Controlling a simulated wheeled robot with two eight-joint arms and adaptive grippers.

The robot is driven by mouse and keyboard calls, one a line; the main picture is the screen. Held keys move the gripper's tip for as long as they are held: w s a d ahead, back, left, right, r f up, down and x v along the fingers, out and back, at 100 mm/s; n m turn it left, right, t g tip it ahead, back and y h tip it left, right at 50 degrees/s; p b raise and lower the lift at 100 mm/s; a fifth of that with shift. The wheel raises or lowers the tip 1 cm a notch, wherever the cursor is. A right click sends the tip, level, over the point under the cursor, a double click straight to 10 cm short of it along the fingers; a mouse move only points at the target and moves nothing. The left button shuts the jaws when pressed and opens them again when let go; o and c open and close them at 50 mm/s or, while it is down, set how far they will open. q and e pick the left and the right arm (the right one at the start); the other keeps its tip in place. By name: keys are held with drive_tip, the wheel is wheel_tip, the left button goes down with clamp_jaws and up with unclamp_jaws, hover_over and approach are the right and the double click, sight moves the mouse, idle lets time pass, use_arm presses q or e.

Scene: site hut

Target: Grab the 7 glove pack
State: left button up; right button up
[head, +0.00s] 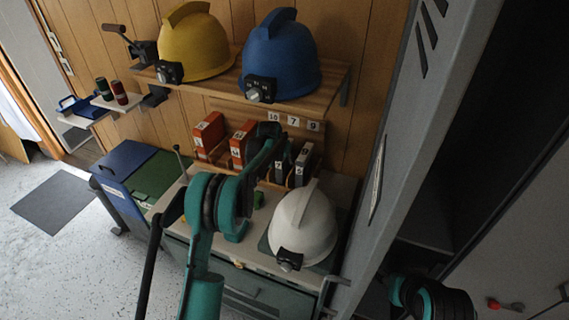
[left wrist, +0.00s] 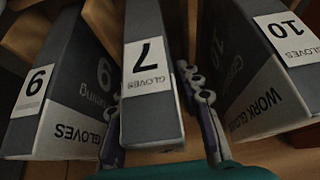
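The 7 glove pack (left wrist: 150,75) is a dark grey upright box with a white label, in the middle of the left wrist view. In the head view the 7 glove pack (head: 279,171) shows partly behind my left arm. My left gripper (head: 270,145) is at the pack row. In the left wrist view its fingers (left wrist: 151,88) are apart, one on each side of the 7 pack, with a small gap at the right finger. The 9 pack (left wrist: 62,85) and the 10 pack (left wrist: 262,70) stand on either side.
Number tags (head: 293,121) sit above the packs. Orange boxes (head: 208,133) stand left of them. A white helmet (head: 303,222) rests on the cabinet top in front. Yellow (head: 195,48) and blue (head: 281,55) helmets sit on the shelf above. A grey locker frame (head: 405,130) stands at the right.

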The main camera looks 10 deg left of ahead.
use_arm(q)
clamp_jaws()
drive_tip(key=shift+r, duration=0.1)
